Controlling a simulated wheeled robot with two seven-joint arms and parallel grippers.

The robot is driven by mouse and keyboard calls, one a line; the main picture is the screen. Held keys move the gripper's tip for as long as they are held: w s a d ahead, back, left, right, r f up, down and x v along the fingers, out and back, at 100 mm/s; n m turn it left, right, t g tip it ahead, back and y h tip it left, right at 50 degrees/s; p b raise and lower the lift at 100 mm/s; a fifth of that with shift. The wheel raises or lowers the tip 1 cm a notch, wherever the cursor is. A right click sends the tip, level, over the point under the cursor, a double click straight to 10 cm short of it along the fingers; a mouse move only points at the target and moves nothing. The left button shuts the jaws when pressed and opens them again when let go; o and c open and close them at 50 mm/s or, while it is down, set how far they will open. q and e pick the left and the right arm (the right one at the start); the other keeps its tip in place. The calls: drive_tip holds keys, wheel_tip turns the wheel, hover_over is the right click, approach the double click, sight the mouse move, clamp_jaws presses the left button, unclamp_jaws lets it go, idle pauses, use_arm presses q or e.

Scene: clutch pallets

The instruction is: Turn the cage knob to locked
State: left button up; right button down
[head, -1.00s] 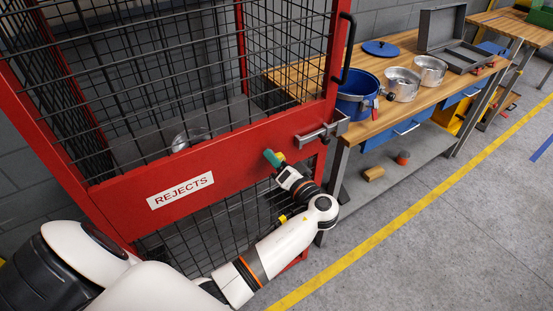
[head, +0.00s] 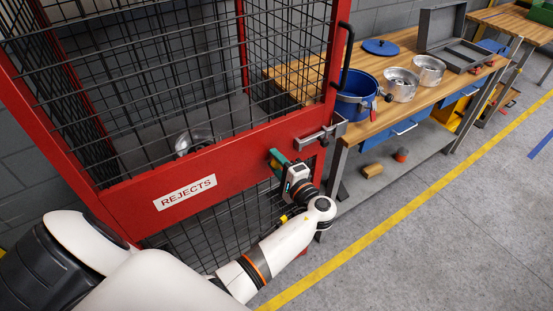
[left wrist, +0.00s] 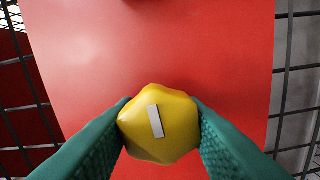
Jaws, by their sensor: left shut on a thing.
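The cage knob (left wrist: 175,124) is yellow and many-sided, with a pale bar-shaped mark on its face. In the left wrist view the mark stands nearly upright, its top leaning slightly left. The knob sits in front of a red panel (left wrist: 200,50). My left gripper (left wrist: 160,135) has a green finger against each side of the knob and is shut on it. In the head view the left gripper (head: 278,158) is at the red cage door's band (head: 235,152), below the latch, and the knob is hidden there. My right gripper is in neither view.
A grey sliding latch (head: 322,135) and a black handle (head: 345,55) are on the door's right side. A "REJECTS" label (head: 185,192) is at left. A workbench (head: 385,118) with a blue pot (head: 355,105) and metal housings stands right. The floor beyond the yellow line is clear.

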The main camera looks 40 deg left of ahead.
use_arm(q)
drive_tip(key=shift+m, duration=0.5)
drive_tip(key=o, duration=1)
drive_tip(key=b+v, duration=0.4)
drive_tip(key=v, duration=0.8)
drive_tip(key=shift+w, duration=0.1)
